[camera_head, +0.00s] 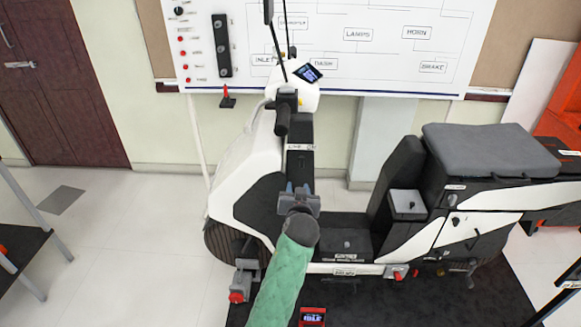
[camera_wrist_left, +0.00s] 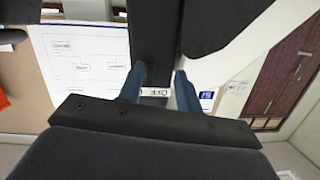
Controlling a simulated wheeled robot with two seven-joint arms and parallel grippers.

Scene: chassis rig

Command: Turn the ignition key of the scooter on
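The white and black scooter (camera_head: 245,160) stands in the middle of the head view with its handlebar at the top. A white lettered label strip (camera_head: 301,147) is on its dark front panel. My left gripper (camera_head: 298,187) is in front of that panel, just below the strip. In the left wrist view its two blue fingers (camera_wrist_left: 158,92) are apart, and a white lettered strip (camera_wrist_left: 155,91) shows between them. I cannot make out the ignition key; the gripper may hide it. Nothing shows clearly held. My right gripper is not in view.
The handlebar grip (camera_head: 283,118) and the tilted display (camera_head: 308,73) are above the gripper. The seat (camera_head: 483,150) is to the right. A small red box (camera_head: 312,317) reading IDLE is at the bottom. A whiteboard diagram (camera_head: 400,50) hangs behind. Open floor (camera_head: 120,220) lies left.

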